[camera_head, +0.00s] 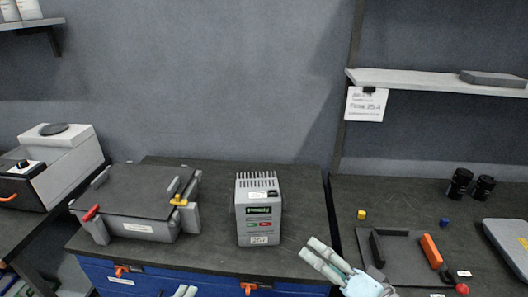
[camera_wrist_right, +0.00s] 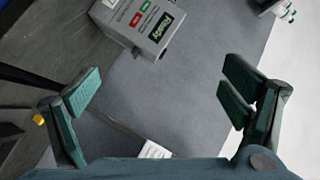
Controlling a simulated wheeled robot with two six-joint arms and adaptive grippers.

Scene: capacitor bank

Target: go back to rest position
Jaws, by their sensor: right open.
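My right gripper (camera_head: 314,250) is at the lower middle of the head view, in front of and to the right of the grey finned box. In the right wrist view its two green-padded fingers (camera_wrist_right: 158,88) are wide apart with nothing between them. Only two pale fingertips of my left gripper (camera_head: 185,291) show at the bottom edge of the head view; the rest is out of frame. The grey box (camera_head: 259,218), with a dark display and small buttons, stands upright on the middle bench and is clear of both grippers. It also shows at the top of the right wrist view (camera_wrist_right: 143,20).
A grey case (camera_head: 135,192) with red and yellow clamps stands left on the middle bench (camera_head: 215,208). The right bench holds a dark tray (camera_head: 400,258), an orange block (camera_head: 431,251), two black cylinders (camera_head: 459,184) and a red knob (camera_head: 462,288). A shelf (camera_head: 420,82) overhangs at right.

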